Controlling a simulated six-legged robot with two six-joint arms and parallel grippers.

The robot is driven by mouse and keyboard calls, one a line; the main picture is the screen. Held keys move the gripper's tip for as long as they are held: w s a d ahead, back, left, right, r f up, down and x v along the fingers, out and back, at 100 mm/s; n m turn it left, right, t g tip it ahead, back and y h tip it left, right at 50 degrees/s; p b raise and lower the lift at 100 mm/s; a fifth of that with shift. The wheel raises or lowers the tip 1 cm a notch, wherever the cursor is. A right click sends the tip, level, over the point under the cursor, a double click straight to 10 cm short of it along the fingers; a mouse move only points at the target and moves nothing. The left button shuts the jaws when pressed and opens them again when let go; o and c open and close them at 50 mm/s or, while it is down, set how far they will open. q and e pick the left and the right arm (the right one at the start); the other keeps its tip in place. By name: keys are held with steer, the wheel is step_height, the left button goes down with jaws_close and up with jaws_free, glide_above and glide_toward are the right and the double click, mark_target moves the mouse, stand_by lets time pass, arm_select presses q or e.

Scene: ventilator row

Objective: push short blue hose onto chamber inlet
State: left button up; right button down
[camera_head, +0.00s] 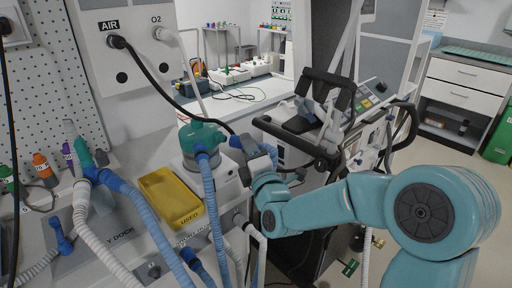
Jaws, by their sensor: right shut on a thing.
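The humidifier chamber (206,133) has a teal top and sits on a white base left of the picture's middle. A long ribbed blue hose (209,195) hangs down from its front port. My right gripper (245,145) is just right of the chamber, shut on a small blue piece (235,142) that looks like an end of the short blue hose. The piece points toward the chamber's right side. A gap seems to show between them, but contact is hard to judge. My left gripper is out of view.
A yellow tray (169,198) marked USED lies left of the chamber. White and blue hoses (90,220) crowd the dock at left. A black cable (160,78) runs from the AIR outlet behind the chamber. The ventilator's black handle (297,143) is close to my right gripper.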

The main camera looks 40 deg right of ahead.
mark_target(236, 146)
steer(key=shift+w+a+r, duration=0.1)
steer(key=shift+w+a, duration=0.1)
steer(key=shift+w, duration=0.15)
steer(key=shift+s, duration=0.15)
steer(key=shift+w+b, duration=0.2)
steer(key=shift+b, duration=0.15)
steer(key=shift+w+a, duration=0.35)
steer(key=shift+w, duration=0.25)
steer(key=shift+w+a, duration=0.3)
steer(key=shift+w, duration=0.25)
stand_by(0.4)
stand_by(0.7)
